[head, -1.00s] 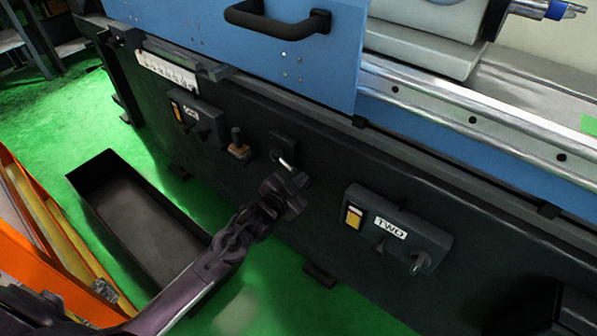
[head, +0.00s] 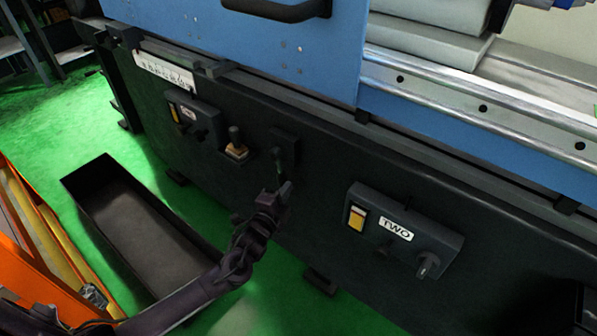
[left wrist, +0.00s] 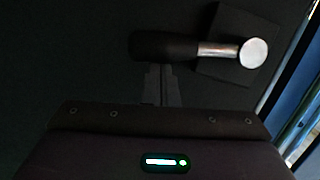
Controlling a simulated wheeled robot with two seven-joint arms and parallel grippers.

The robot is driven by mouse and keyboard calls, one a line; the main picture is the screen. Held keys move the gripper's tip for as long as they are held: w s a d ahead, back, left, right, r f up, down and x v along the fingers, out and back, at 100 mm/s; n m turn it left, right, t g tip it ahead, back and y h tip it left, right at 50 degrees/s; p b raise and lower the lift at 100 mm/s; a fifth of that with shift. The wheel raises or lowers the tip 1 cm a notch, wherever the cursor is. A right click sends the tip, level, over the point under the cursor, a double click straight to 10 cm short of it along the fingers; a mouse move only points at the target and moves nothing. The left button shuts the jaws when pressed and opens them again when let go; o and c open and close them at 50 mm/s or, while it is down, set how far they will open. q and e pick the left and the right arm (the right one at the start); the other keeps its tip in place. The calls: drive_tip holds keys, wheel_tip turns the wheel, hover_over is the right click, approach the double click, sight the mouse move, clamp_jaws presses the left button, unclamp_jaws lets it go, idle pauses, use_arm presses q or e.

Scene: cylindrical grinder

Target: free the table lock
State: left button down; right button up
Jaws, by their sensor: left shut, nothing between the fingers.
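A lever, which I take for the table lock, sits on a small dark square plate (head: 285,140) on the machine's front; its stem (head: 278,163) points down. In the left wrist view it has a black grip (left wrist: 165,46), a bright metal shaft (left wrist: 218,50) and a round metal end (left wrist: 254,53). My left gripper (head: 281,186) is at the lever's lower end. In the left wrist view its shut fingers (left wrist: 160,72) reach the edge of the black grip; whether they touch it I cannot tell. Nothing is between them. My right gripper is out of view.
To the right is a box marked TWO (head: 403,231). A dark open bin (head: 130,225) stands on the green floor, beside an orange frame (head: 20,235).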

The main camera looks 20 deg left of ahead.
use_arm(q)
drive_tip(key=shift+w+a+f+m+t+b, duration=0.2)
drive_tip(key=shift+a+f+m+b, duration=0.05)
drive_tip(key=shift+a+m, duration=0.3)
drive_tip(key=shift+w+a+f+m+t+b, duration=0.2)
drive_tip(key=shift+a+m+b, duration=0.05)
drive_tip(key=shift+a+m, duration=0.3)
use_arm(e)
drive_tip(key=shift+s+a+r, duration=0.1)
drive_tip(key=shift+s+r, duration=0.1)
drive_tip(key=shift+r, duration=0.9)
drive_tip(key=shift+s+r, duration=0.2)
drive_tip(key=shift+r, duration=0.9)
use_arm(q)
drive_tip(key=shift+d, duration=0.1)
